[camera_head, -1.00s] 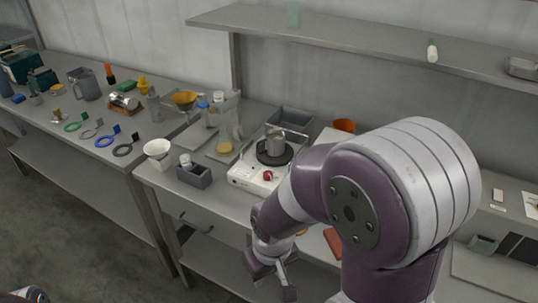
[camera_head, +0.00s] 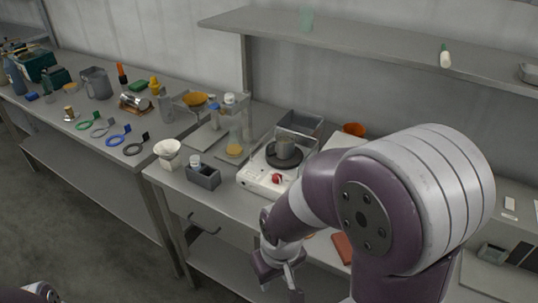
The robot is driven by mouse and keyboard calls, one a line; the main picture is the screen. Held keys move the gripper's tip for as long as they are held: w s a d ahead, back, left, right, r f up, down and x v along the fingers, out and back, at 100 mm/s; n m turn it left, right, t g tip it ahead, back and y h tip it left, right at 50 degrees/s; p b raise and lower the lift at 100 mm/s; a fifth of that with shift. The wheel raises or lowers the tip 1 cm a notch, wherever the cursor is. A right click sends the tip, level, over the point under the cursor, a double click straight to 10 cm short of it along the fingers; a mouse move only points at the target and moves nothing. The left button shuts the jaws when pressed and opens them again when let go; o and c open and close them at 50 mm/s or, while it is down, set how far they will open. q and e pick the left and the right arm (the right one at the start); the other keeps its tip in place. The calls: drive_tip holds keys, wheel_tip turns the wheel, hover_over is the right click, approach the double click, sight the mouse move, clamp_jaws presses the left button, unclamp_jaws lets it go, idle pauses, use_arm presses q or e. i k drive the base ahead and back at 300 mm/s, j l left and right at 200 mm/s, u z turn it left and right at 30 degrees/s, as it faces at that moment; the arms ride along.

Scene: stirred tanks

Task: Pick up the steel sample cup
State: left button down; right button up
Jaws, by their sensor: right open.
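My right gripper (camera_head: 281,274) points down in front of the right bench, low and well apart from the hotplate vessel. It is open and empty. My left gripper is out of view; only a bit of my left arm shows at the bottom left.
A white funnel-like cup (camera_head: 168,153) and a grey box (camera_head: 204,178) with a small bottle stand near the bench's front left corner. A grey bin (camera_head: 301,124) and an orange bowl (camera_head: 353,129) are behind the hotplate. A shelf (camera_head: 380,50) runs above. My right arm hides the bench's right part.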

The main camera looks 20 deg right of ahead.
sight(280, 147)
drive_tip(key=i+z, duration=0.35)
drive_tip(key=i+j+z, duration=0.2)
drive_tip(key=z, duration=0.2)
drive_tip(key=i+j+z, duration=0.35)
drive_tip(key=i+l, duration=0.05)
drive_tip(key=l, duration=0.05)
